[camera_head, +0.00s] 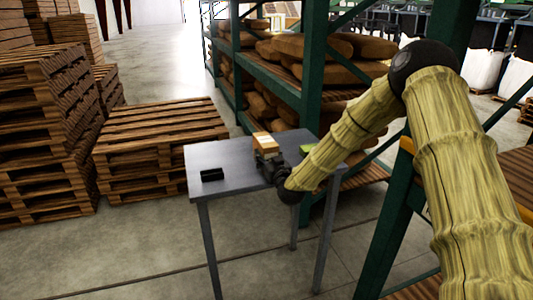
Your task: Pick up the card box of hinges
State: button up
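A small tan card box (264,138) shows at the middle of a grey metal table (230,150). My gripper (267,156) is low over the table, with its fingers right at the near side of the box. The gripper hides the lower part of the box. I cannot tell whether the fingers are closed on it, or whether the box rests on the tabletop.
A dark green or black block (212,174) lies at the table's left front. A bright green item (308,149) lies at the right, partly behind my arm. A green rack (313,70) with sacks stands behind the table. Wooden pallets (160,150) stand to the left.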

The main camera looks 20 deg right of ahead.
jog(key=shift+c, duration=0.6)
jog(key=shift+r, duration=0.1)
